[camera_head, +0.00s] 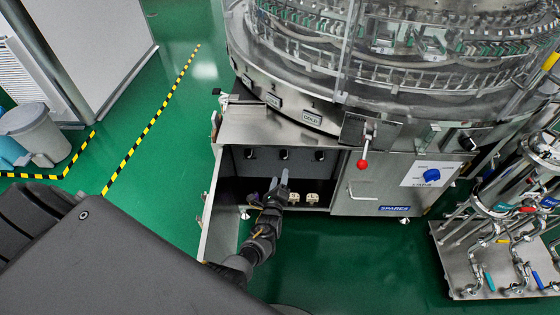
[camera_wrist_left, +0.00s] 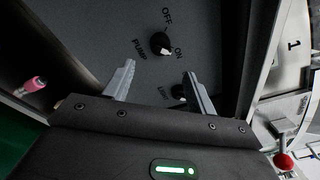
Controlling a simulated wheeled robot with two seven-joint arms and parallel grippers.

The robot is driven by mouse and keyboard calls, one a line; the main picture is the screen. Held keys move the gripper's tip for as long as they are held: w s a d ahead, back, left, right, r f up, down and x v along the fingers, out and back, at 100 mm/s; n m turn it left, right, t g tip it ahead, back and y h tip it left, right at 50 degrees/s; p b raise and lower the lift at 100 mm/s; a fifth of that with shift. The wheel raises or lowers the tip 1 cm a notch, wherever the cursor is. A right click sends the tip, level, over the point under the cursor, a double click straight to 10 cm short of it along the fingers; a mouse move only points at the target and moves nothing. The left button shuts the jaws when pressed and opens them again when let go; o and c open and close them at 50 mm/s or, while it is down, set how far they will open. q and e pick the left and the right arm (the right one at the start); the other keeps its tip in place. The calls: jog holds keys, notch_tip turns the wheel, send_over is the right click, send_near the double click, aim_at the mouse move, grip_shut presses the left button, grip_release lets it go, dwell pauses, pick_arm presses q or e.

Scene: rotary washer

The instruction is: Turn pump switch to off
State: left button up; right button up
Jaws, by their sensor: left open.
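The pump switch (camera_wrist_left: 160,44) is a black round knob on a dark grey panel, lettered PUMP, OFF and ON. Its pale mark sits on the side towards the ON lettering. My left gripper (camera_wrist_left: 158,76) is open, its two grey fingers apart and empty, with the knob showing beyond and between the tips. In the head view my left gripper (camera_head: 279,185) reaches into the open cabinet below a row of dark knobs. I cannot tell there which knob is the pump switch. My right gripper is not in view.
Another knob (camera_wrist_left: 178,91) is partly behind a finger. The open cabinet door (camera_head: 217,215) stands left of my left arm. A red-ball lever (camera_head: 362,163) and blue knob (camera_head: 431,175) are to the right. Sockets (camera_head: 312,198) sit low inside the cabinet.

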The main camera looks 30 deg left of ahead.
aim_at(283, 159)
pick_arm(q)
jog(key=b+x, duration=0.2)
jog(key=x, duration=0.6)
jog(key=shift+w+a+f+b, duration=0.15)
jog(key=shift+w+a+b, duration=0.1)
jog(key=shift+b, duration=0.15)
jog(key=shift+w, duration=0.45)
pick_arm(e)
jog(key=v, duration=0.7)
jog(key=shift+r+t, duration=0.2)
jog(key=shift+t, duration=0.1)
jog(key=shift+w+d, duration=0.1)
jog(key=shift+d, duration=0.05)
